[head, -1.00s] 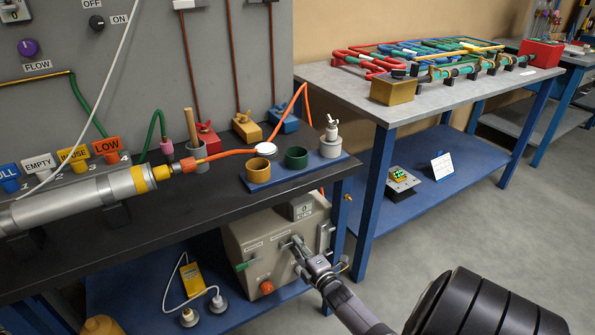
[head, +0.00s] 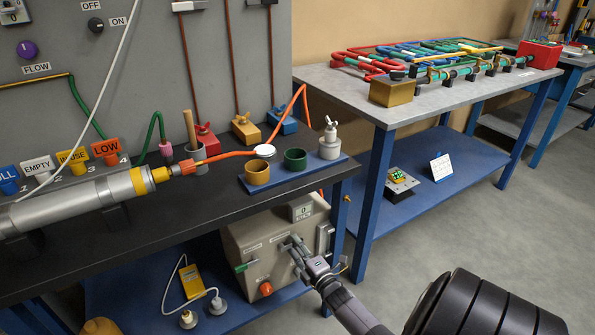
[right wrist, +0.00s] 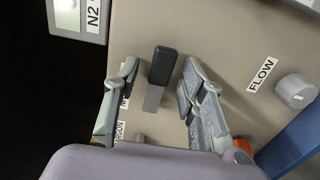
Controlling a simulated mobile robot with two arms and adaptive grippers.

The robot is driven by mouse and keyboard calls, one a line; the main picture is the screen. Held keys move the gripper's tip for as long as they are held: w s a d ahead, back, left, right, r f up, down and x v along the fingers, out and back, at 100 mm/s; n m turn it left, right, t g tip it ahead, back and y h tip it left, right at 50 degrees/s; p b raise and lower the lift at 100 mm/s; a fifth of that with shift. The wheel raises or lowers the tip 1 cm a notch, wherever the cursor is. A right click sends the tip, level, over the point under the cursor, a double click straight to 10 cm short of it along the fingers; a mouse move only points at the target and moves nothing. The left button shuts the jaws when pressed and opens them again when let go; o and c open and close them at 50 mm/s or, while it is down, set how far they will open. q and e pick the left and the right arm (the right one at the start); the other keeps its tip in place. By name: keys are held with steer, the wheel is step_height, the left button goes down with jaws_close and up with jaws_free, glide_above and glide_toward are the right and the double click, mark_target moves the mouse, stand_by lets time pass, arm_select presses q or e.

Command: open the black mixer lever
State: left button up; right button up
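The black mixer lever (right wrist: 162,66) shows in the right wrist view as a black-tipped handle on a grey metal stem, standing out from the beige face of a box. My right gripper (right wrist: 158,84) is open, with one finger on each side of the lever and a visible gap to each. In the head view my right gripper (head: 296,252) is at the front of the beige box (head: 262,230) on the lower shelf and hides the lever there. My left gripper is not in view.
The box has a display (head: 302,211), a green handle (head: 246,266) and an orange-red knob (head: 265,288). A grey knob (right wrist: 296,90) sits by the FLOW label. The dark bench top (head: 215,205) overhangs the box. The floor to the right is clear.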

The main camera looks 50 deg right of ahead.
steer(key=v, duration=1.2)
stand_by(0.5)
